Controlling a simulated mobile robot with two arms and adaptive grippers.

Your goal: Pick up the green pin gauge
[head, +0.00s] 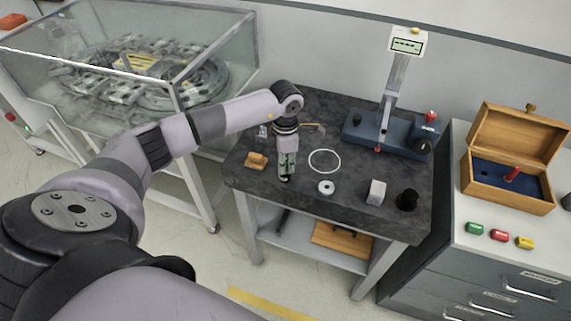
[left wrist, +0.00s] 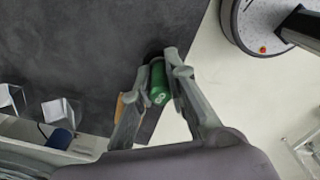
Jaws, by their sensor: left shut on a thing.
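My left gripper (head: 286,172) points down over the left part of the dark stone table. In the left wrist view its two fingers (left wrist: 161,66) are shut on the green pin gauge (left wrist: 158,84), a short green cylinder with a pale mark on its near end. The gauge lies between the fingertips. In the head view the fingers mostly hide it, and I cannot tell whether it touches the table top. My right gripper is in neither view.
On the stone table (head: 350,208) are a white ring outline (head: 324,161), a white ring (head: 326,187), a metal block (head: 376,192), a black piece (head: 407,200) and a blue gauge stand (head: 362,135). An open wooden box (head: 507,190) and green, red and yellow pieces are on the right cabinet.

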